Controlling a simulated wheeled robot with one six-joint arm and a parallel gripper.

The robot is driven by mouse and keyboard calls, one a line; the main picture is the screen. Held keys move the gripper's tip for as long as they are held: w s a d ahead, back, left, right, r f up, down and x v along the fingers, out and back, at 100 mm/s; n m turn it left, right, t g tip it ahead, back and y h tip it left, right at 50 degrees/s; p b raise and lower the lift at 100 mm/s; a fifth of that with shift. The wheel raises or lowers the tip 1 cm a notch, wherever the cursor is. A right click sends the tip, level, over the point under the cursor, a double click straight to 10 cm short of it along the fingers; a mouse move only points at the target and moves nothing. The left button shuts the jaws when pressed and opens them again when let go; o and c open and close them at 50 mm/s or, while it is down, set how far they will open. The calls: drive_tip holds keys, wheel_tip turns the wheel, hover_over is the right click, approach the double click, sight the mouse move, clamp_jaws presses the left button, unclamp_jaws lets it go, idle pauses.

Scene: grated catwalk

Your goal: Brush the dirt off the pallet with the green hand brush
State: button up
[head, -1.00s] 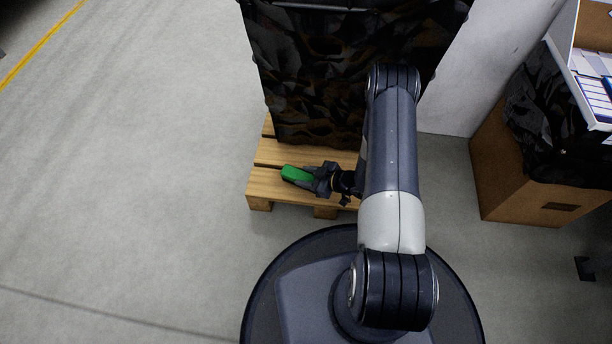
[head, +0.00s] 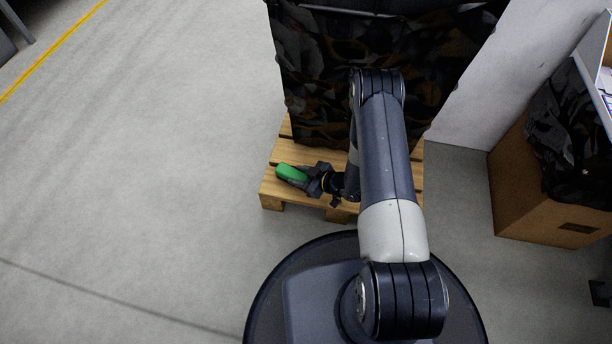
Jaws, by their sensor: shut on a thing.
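The green hand brush (head: 290,173) is in my gripper (head: 312,181), which is shut on it. Its green part points left, over the front left part of the wooden pallet (head: 272,188). I cannot tell whether the brush touches the boards. The pallet lies on the floor in front of my base, and my arm hides much of its right side. No dirt can be made out on the visible boards.
A tall black-wrapped load (head: 320,85) stands on the back of the pallet. A cardboard box (head: 535,205) with black plastic stands at the right by a white wall (head: 465,110). The floor at the left is clear.

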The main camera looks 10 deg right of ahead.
sight(286, 173)
drive_tip(key=shift+w+a, duration=0.3)
drive_tip(key=shift+a, duration=0.6)
drive_tip(key=shift+w+a, duration=0.25)
drive_tip(key=shift+a, duration=0.65)
drive_tip(key=shift+w+r+p, duration=0.1)
drive_tip(key=shift+r+p, duration=1.7)
drive_tip(key=shift+r, duration=1.3)
drive_tip(key=shift+r+p, duration=0.75)
drive_tip(key=shift+r, duration=0.75)
